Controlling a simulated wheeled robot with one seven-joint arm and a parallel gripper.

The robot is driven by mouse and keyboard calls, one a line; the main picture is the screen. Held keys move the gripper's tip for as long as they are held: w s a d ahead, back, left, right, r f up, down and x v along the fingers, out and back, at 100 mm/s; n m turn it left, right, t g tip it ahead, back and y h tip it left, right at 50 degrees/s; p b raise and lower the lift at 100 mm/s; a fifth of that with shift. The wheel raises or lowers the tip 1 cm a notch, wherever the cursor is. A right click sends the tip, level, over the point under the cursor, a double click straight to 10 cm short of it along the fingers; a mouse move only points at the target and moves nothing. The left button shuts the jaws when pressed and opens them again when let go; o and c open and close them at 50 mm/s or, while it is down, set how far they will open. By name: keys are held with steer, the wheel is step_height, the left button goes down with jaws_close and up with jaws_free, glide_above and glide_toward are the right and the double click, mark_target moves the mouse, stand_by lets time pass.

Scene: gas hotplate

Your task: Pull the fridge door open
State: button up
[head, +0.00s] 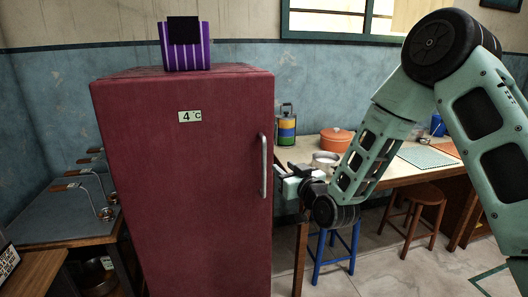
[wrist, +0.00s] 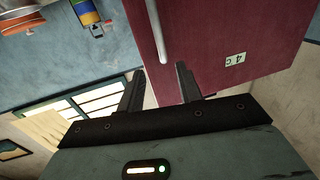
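The dark red fridge (head: 190,190) stands upright at the left centre of the head view, its door closed. A vertical silver handle (head: 263,165) runs along the right edge of the door. In the wrist view the fridge door (wrist: 215,35) and the handle (wrist: 158,30) show at the top. My gripper (head: 280,176) is just right of the handle in the head view. In the wrist view my gripper (wrist: 160,80) has its two dark fingers spread apart with nothing between them. The handle's end lies just beyond the fingertips, and I cannot tell whether they touch.
A wooden table (head: 400,170) with an orange pot (head: 336,139) and a stacked colourful container (head: 287,125) stands right of the fridge. A blue stool (head: 335,250) and a brown stool (head: 420,212) are beneath it. A purple striped bag (head: 185,52) sits on the fridge.

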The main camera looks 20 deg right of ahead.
mark_target(265, 152)
steer(key=w+a, duration=0.1)
steer(key=w, duration=0.3)
steer(key=w+a+p, duration=0.1)
steer(key=w, duration=0.8)
steer(key=shift+w+a+p, duration=0.4)
jaws_close()
